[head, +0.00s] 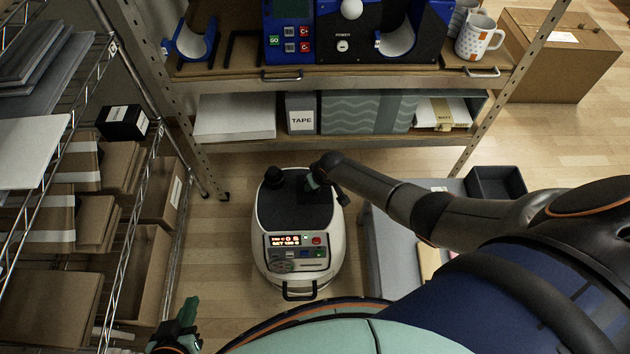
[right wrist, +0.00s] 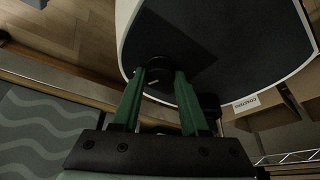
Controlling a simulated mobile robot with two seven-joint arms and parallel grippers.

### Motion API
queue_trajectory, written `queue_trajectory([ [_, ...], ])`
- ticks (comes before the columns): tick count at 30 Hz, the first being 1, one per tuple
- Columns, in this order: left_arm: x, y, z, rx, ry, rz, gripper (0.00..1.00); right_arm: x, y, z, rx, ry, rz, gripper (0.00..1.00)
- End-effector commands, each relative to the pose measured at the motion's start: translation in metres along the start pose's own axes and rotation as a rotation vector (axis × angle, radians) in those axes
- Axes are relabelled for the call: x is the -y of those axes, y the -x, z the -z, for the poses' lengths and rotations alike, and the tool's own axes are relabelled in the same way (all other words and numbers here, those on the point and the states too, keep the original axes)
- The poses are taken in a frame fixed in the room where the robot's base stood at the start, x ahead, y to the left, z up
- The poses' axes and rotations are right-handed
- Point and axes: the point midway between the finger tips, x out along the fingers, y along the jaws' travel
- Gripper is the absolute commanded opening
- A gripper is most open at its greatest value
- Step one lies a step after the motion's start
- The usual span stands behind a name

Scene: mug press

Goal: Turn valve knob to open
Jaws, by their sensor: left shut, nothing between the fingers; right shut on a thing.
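A white compressor-like machine (head: 260,235) with a dark top and a lit front panel stands on the floor. A black knob (head: 275,177) rises from the left of its top. My right gripper (head: 312,182) reaches down at the top's right side. In the right wrist view its green fingers are shut on a round black valve knob (right wrist: 159,72), which the gripper mostly hides in the head view. The other knob (right wrist: 209,104) shows beyond the right finger. My left gripper (head: 188,318) is shut and empty at the lower left, away from the machine.
A shelf unit (head: 330,77) with a blue press and mugs (head: 475,36) stands behind the machine. A wire rack (head: 130,240) with cardboard boxes is on the left. A grey cart (head: 385,245) with a black bin (head: 497,185) is on the right.

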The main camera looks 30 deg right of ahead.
Motion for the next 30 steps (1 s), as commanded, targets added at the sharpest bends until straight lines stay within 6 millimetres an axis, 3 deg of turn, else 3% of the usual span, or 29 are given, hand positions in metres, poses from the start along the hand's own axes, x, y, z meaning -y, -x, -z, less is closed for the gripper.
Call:
queue_trajectory([
  [15, -0.0008, 0.0007, 0.0018, -0.002, 0.000, -0.001, 0.00, 0.0004, -0.0008, -0.0022, 0.006, -0.023, -0.008, 0.00],
  [16, -0.0009, 0.0007, 0.0018, -0.002, 0.000, -0.001, 0.00, 0.0004, -0.0007, -0.0022, 0.006, -0.023, -0.008, 0.45],
  [24, -0.0008, 0.0006, 0.0017, -0.002, 0.000, -0.001, 0.00, 0.0003, -0.0004, -0.0010, 0.003, -0.021, -0.008, 0.74],
  [30, -0.0007, 0.0005, 0.0016, -0.002, 0.000, -0.001, 0.00, 0.0003, -0.0002, -0.0004, 0.001, -0.021, -0.008, 0.74],
])
